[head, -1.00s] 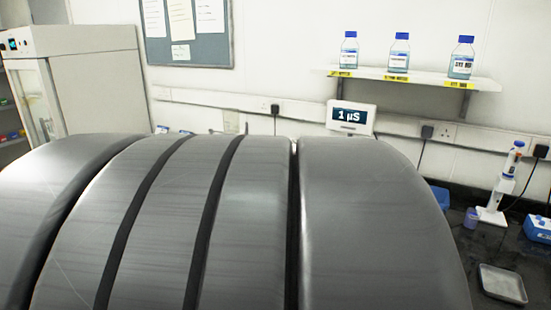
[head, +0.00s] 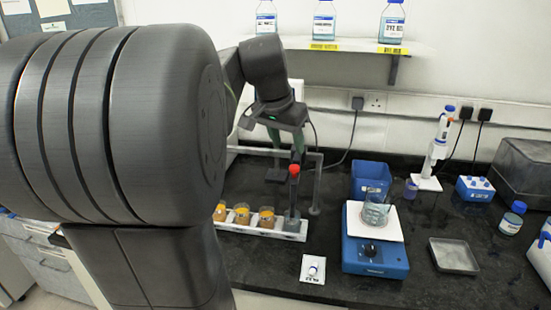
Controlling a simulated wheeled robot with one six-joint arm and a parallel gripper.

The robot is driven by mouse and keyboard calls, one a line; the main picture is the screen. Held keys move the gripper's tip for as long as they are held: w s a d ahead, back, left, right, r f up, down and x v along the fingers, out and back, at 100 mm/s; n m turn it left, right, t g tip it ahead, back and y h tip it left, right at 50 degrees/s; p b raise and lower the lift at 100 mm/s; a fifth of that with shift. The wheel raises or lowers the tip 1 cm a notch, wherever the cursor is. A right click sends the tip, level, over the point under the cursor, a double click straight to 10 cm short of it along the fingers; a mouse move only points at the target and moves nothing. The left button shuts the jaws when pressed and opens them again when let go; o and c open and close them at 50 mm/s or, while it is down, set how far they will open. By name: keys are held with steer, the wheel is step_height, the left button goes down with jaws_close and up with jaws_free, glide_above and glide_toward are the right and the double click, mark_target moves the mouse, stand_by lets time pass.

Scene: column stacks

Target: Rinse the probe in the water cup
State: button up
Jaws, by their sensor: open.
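The probe (head: 294,190) has a red top and a dark shaft. It stands upright, its lower end at the clear cup at the right end of a white rack (head: 262,230). I cannot tell how deep it sits. That cup (head: 291,224) may be the water cup; no label is readable. Contact is unclear. My large arm link hides the left side of the picture.
Several amber-filled cups (head: 241,213) stand left in the rack. A grey stand post (head: 316,185) is behind. To the right are a blue stirrer (head: 375,258) with a beaker (head: 375,210), a blue bin (head: 371,178), and a metal tray (head: 454,256). A small white plate (head: 313,269) lies in front.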

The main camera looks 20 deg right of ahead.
mark_target(294, 167)
steer(key=x, duration=0.8)
steer(key=shift+c, duration=0.2)
steer(key=shift+r, duration=0.1)
jaws_close()
